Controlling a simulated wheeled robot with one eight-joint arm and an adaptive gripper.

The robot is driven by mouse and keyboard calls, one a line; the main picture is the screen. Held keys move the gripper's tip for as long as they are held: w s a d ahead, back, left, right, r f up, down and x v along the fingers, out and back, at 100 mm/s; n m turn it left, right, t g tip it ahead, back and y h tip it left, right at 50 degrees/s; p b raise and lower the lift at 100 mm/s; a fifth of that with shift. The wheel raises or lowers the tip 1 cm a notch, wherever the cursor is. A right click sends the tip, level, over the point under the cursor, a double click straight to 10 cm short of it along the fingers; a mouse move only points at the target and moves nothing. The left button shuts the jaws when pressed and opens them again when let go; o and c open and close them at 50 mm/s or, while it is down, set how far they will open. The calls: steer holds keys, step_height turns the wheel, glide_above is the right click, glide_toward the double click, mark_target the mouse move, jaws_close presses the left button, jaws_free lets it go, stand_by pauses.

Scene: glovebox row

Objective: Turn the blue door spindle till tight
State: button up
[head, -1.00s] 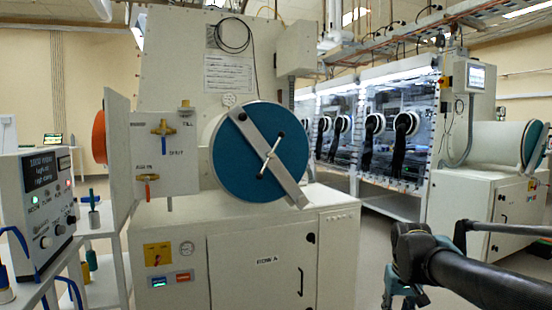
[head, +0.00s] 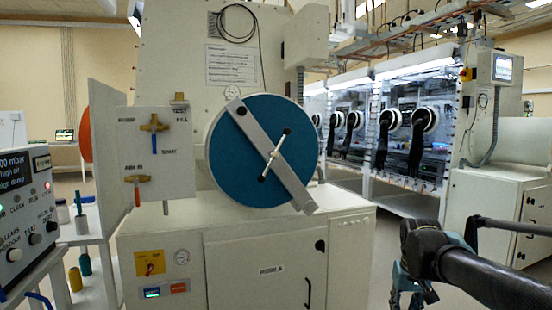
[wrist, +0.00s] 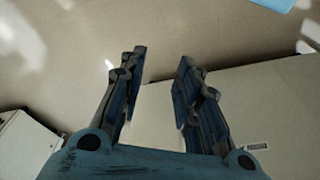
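The blue round door (head: 233,165) closes the end of the chamber in the middle of the head view. A grey bar (head: 300,191) crosses its face at a slant. In the head view my arm is at the lower right, well apart from the door and spindle.
A control box (head: 25,215) is at the far left. The white cabinet (head: 262,265) is below the door. Glovebox windows with black gloves (head: 385,140) are at right.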

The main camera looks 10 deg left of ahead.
steer(key=w+a+r+n+t+y, duration=0.1)
steer(key=w+a+r+t, duration=0.2)
steer(key=w+a+r, duration=0.25)
steer(key=n+t+y, duration=0.2)
steer(key=t+y, duration=0.6)
steer(key=y, duration=0.4)
glide_toward(271, 154)
steer(key=shift+x, duration=3.15)
steer(key=shift+r, duration=0.15)
jaws_close()
steer(key=shift+s, duration=0.15)
